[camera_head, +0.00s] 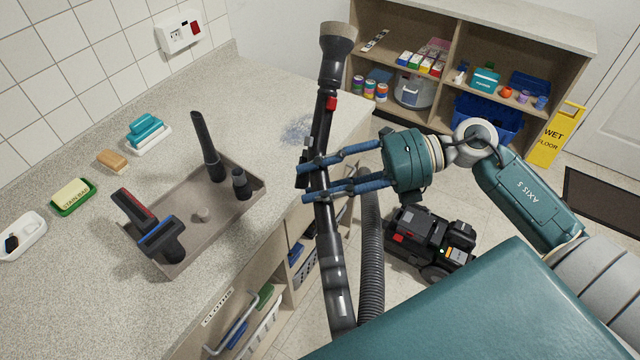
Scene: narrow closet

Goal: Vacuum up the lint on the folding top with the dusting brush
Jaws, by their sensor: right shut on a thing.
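A patch of blue-grey lint (297,128) lies on the speckled folding top (262,90) near its far right end. My right gripper (304,183) is shut around the black vacuum wand (325,215), its fingers crossing the wand at mid-length. The wand stands steeply in the picture beside the counter's edge. Its upper end carries a flared round head with a grey-brown face, which looks like the dusting brush (338,42). This head shows beyond the lint, apart from it. A ribbed hose (371,270) hangs beside the wand. My left gripper is not in view.
A tray (192,262) on the counter holds a crevice tool (206,145), a small nozzle (241,184), red- and blue-edged heads and a bare peg. Sponges and brushes lie along the left. The vacuum body (432,240) is on the floor. Shelves (450,75) stand behind.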

